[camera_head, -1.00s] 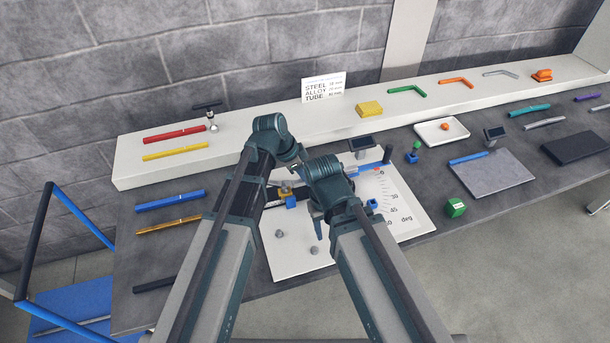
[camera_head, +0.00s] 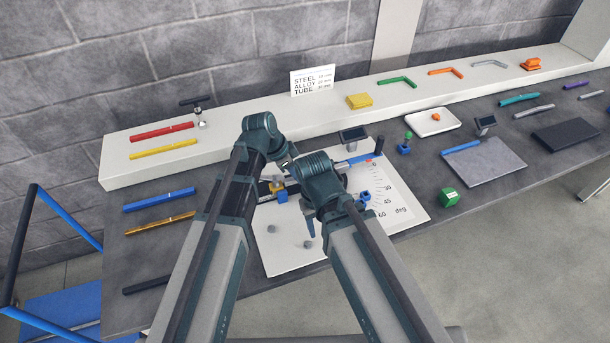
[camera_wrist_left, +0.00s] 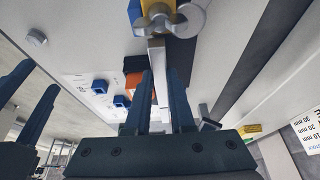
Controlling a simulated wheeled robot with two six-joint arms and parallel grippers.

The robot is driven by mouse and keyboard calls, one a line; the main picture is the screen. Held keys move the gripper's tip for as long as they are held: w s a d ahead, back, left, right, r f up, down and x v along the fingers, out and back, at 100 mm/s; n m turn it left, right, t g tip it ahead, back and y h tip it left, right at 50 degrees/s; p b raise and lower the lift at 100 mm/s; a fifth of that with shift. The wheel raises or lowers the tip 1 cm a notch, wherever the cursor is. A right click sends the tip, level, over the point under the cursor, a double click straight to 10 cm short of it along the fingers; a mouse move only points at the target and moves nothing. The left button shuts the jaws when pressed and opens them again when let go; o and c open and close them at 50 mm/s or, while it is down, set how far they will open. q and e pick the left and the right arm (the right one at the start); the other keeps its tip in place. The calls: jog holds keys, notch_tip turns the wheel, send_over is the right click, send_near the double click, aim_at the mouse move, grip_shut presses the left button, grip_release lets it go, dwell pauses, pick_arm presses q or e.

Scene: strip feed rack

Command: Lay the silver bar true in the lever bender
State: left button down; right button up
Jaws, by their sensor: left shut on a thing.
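The lever bender is a white plate (camera_head: 290,258) with a degree scale, a blue lever (camera_head: 358,159) and a yellow-and-blue clamp block (camera_head: 281,195). My left gripper (camera_wrist_left: 157,78) is shut on the silver bar (camera_wrist_left: 156,55), which runs between its fingers to just under the clamp's grey wing knob (camera_wrist_left: 172,18). Whether the bar lies flat or touches the stop cannot be told. In the head view my arms hide the bar and most of the left gripper. My right gripper (camera_wrist_left: 43,78) shows at the left of the wrist view, its fingers apart and empty, over the plate.
A pale shelf (camera_head: 230,134) behind carries red and yellow bars and bent samples. Blue and gold bars (camera_head: 160,199) lie at the left of the bench. A green cube (camera_head: 449,197), grey pad (camera_head: 485,165) and white tray (camera_head: 420,128) stand to the right.

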pick_arm(q)
jog(key=shift+f+b, duration=0.9)
jog(key=shift+f, duration=0.05)
pick_arm(e)
jog(key=shift+f, duration=1)
pick_arm(q)
jog(key=c, duration=0.7)
grip_release()
pick_arm(e)
jog(key=shift+r, duration=0.1)
pick_arm(q)
jog(key=shift+r, duration=0.15)
jog(key=p+v, duration=1.3)
jog(key=shift+a+r, duration=0.1)
jog(key=shift+r, duration=0.2)
pick_arm(e)
notch_tip(320, 180, up, 13)
